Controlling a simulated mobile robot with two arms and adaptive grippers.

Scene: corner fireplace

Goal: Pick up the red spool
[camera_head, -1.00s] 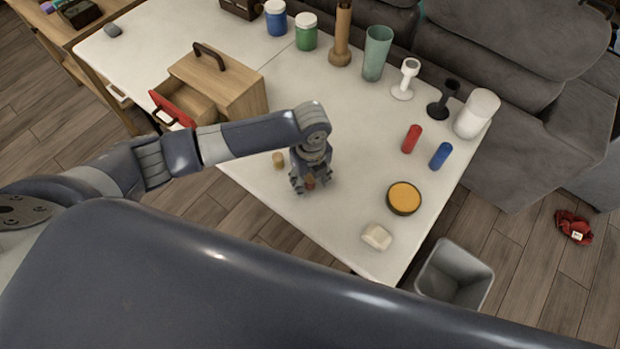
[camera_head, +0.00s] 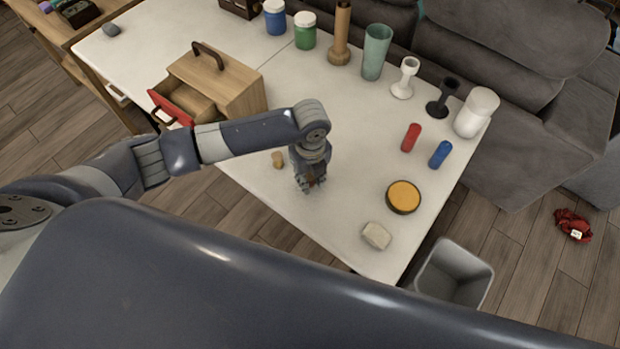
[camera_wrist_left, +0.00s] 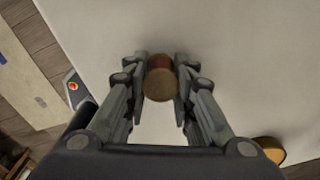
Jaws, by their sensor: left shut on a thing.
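The red spool (camera_wrist_left: 160,82) is between the two fingers of my left gripper (camera_wrist_left: 161,92) in the left wrist view. Its round tan end faces the camera and a red band shows behind it. In the head view my left gripper (camera_head: 311,184) is low over the white table (camera_head: 240,150), shut on the spool, which is mostly hidden by the fingers. I cannot tell whether the spool still touches the table. My right gripper is not in view.
A wooden box (camera_head: 235,88) with an open red-fronted drawer is behind the arm. Red (camera_head: 411,138) and blue (camera_head: 440,154) cylinders, an orange-topped round tin (camera_head: 403,196) and a pale block (camera_head: 376,236) lie to the right.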

